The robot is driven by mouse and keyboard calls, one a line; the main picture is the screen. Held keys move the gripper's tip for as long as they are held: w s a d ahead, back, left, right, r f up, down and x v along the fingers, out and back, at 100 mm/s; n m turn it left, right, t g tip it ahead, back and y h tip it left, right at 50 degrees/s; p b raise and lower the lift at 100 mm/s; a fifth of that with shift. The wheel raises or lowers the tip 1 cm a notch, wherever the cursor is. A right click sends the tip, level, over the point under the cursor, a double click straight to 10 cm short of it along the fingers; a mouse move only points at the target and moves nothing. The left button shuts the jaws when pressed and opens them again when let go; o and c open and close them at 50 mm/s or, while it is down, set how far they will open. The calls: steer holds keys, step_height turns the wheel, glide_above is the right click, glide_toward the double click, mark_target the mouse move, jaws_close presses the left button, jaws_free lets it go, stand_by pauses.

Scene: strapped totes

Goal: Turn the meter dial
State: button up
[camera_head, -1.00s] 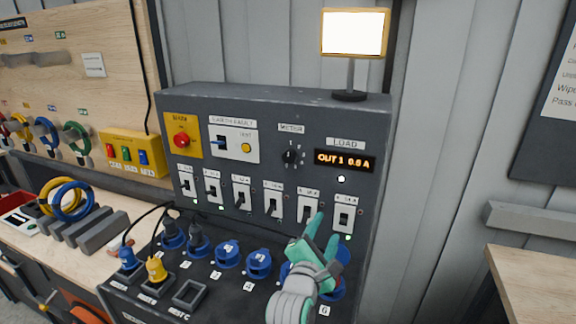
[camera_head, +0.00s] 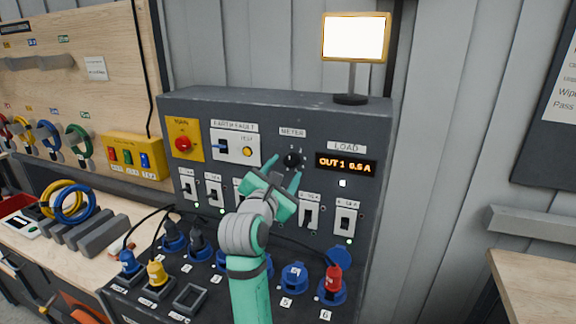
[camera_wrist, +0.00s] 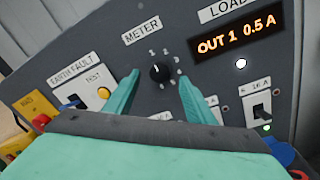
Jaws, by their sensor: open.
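The meter dial (camera_head: 291,160) is a small round black knob below the METER label on the grey panel (camera_head: 350,118). In the wrist view the dial (camera_wrist: 159,72) has a pale pointer mark and numbers around it. My gripper (camera_head: 284,165) is open, with its green fingers pointing at the panel. In the wrist view the fingertips stand to the left and right of the dial, apart from it. The orange LOAD display (camera_head: 345,165) reads OUT 1 0.5 A, and it also shows in the wrist view (camera_wrist: 236,34).
Several breaker switches (camera_head: 345,219) line the panel below the dial, partly hidden by my arm. The earth fault box (camera_head: 235,144) and red main button (camera_head: 183,144) lie to the left. Sockets with plugs, one red (camera_head: 333,279), fill the lower ledge. A lit screen (camera_head: 356,37) stands on top.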

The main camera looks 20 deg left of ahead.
mark_target(290, 161)
steer(key=shift+w, duration=2)
steer(key=c, duration=1)
steer(key=shift+c, duration=0.2)
